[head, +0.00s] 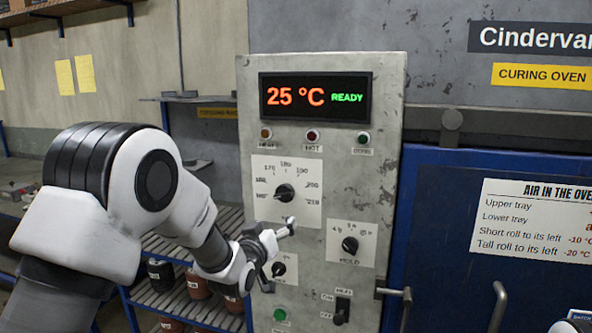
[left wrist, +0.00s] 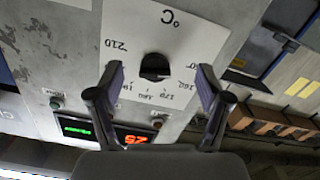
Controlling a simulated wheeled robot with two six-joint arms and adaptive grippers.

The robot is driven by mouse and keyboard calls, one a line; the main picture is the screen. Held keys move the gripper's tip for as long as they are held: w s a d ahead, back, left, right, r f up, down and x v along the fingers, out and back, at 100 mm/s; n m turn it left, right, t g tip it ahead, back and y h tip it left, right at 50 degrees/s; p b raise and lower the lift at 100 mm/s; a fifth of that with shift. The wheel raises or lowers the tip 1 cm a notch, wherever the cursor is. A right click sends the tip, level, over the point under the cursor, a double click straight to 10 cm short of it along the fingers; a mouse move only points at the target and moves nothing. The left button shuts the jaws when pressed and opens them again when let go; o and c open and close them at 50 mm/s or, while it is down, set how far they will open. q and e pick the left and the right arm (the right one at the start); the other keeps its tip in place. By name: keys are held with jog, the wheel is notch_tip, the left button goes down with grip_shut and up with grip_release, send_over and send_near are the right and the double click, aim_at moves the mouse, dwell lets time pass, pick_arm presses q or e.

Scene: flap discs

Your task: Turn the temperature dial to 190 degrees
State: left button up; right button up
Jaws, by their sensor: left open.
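The temperature dial (head: 285,192) is a black round knob on a white scale plate (head: 262,213) on the grey control panel. Marks of 170, 180, 190, 200 and 210 run around it. I cannot tell clearly which mark its pointer faces. My left gripper (head: 279,256) is open and empty, in front of the panel and low of the dial in the head view. In the left wrist view the picture is upside down; the dial (left wrist: 155,67) shows between the two spread fingers (left wrist: 160,78), with no clear contact. My right gripper is not in view.
The display (head: 315,97) reads 25 °C READY. The hold dial (head: 350,245), a smaller knob (head: 278,269) and a heat switch (head: 342,310) sit lower on the panel. A blue oven door with handles (head: 498,305) is at the right. Shelves with jars (head: 197,285) stand at the left.

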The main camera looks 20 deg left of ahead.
aim_at(283, 197)
pick_arm(q)
notch_tip(283, 197, up, 5)
jog(key=p, duration=0.1)
jog(key=shift+t, duration=0.3)
jog(key=w+p, duration=0.1)
jog(key=w, duration=0.1)
jog(key=w+p, duration=0.1)
jog(key=w, duration=0.1)
jog(key=w+p, duration=0.1)
jog(key=w, duration=0.2)
jog(key=shift+f, duration=0.4)
jog(key=shift+s+a+r, duration=0.2)
jog(key=shift+s+a, duration=0.05)
jog(key=shift+s, duration=0.15)
jog(key=c, duration=0.3)
jog(key=shift+f, duration=0.1)
jog(key=c, duration=0.9)
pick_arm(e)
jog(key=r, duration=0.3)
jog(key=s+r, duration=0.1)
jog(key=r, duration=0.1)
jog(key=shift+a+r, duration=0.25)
